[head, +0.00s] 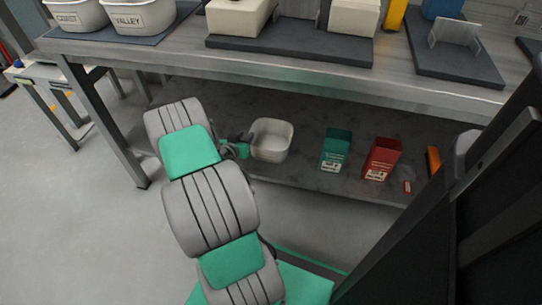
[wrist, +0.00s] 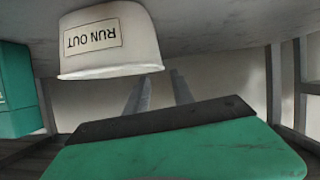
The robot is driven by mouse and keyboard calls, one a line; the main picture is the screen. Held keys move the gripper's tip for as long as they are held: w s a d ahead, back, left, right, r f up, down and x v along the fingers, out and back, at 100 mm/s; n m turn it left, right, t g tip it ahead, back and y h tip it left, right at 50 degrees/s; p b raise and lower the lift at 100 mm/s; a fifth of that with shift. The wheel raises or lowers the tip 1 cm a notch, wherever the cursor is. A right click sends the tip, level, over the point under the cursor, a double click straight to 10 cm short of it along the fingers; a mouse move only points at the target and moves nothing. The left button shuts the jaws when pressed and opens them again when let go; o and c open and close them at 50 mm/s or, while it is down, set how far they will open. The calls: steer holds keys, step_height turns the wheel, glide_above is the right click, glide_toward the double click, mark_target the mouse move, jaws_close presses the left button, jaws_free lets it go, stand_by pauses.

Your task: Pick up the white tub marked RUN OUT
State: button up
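The white tub (head: 271,140) stands upright and looks empty on the lower shelf under the bench in the head view. Its RUN OUT label does not show there. In the wrist view the tub (wrist: 135,50) appears upside down at upper left, with the RUN OUT label readable. My gripper (head: 246,142) is low beside the tub's left side in the head view. In the wrist view my gripper's (wrist: 160,78) two grey fingers are apart, close to the tub's rim. The left fingertip is at or behind the rim; whether it touches cannot be told.
A green box (head: 336,148) and a red box (head: 382,158) stand right of the tub on the lower shelf (head: 300,182). The bench top (head: 180,50) is above, carrying a tub marked VALLEY (head: 139,17). A bench leg (head: 112,130) stands left of my arm.

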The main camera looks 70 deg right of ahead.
steer(key=b+x, duration=0.2)
steer(key=x, duration=0.4)
steer(key=shift+d+f+b, duration=0.3)
steer(key=shift+b, duration=0.05)
steer(key=shift+w+d, duration=0.1)
steer(key=shift+d, duration=0.3)
steer(key=shift+c, duration=0.4)
jaws_close()
